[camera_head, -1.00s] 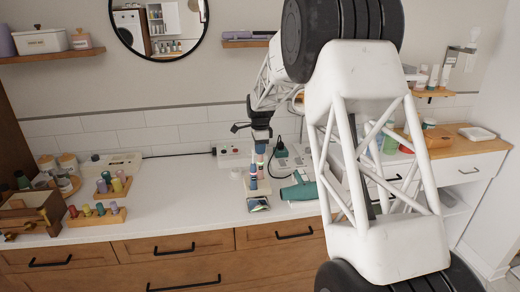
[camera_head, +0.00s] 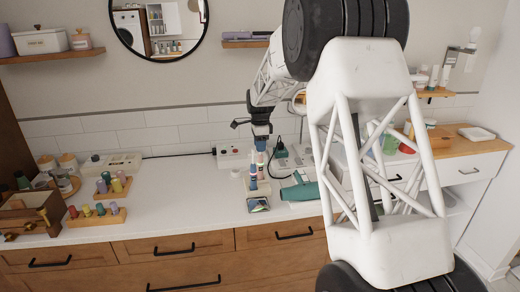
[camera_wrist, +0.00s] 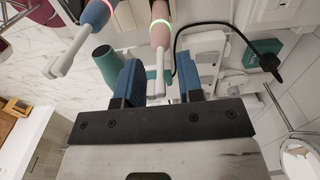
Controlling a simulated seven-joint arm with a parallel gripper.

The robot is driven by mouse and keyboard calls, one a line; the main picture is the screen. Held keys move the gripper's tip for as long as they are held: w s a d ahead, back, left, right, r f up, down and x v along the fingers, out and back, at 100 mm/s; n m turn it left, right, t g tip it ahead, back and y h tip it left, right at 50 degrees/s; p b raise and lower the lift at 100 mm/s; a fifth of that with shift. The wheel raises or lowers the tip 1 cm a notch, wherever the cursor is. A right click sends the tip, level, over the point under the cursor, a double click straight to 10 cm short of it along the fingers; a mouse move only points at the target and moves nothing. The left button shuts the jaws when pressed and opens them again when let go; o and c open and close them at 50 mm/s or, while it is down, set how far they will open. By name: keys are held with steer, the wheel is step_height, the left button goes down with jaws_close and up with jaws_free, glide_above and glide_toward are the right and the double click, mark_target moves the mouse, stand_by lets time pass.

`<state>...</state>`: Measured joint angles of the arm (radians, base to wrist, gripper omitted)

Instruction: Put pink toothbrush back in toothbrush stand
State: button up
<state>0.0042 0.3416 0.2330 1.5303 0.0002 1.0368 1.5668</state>
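The pink toothbrush (camera_wrist: 160,28), with a lit ring and a pale head, is upright in the wrist view. Its head lies between my gripper's two blue fingers in the picture, with gaps on both sides. In the head view the pink toothbrush (camera_head: 261,166) stands on the pale toothbrush stand (camera_head: 264,187). A blue toothbrush (camera_wrist: 95,16) stands beside it and also shows in the head view (camera_head: 253,177). My gripper (camera_wrist: 159,82) is open and empty. In the head view my gripper (camera_head: 260,145) is just above the brushes. The brush bases are hard to make out.
A teal hair dryer (camera_head: 300,190) lies right of the stand, and a small dish (camera_head: 258,205) lies in front. A white power strip (camera_head: 232,153) is behind. Wooden spool racks (camera_head: 97,217) stand at left; the counter between is clear.

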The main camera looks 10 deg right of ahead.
mark_target(260, 156)
step_height(260, 156, up, 10)
stand_by(0.5)
stand_by(0.6)
steer(key=shift+s, duration=0.1)
steer(key=s+r+n, duration=0.3)
steer(key=s, duration=0.7)
steer(key=s+r+n+t, duration=0.1)
steer(key=s+r+n, duration=0.15)
steer(key=s, duration=0.75)
steer(key=s+r+n, duration=0.2)
steer(key=s+n, duration=0.2)
steer(key=s, duration=0.7)
steer(key=s+f+n, duration=0.4)
steer(key=s, duration=1)
steer(key=s+f+n+t, duration=0.1)
steer(key=s+f+n, duration=0.3)
steer(key=s, duration=1.1)
steer(key=shift+s+f+t, duration=0.15)
steer(key=shift+t, duration=0.15)
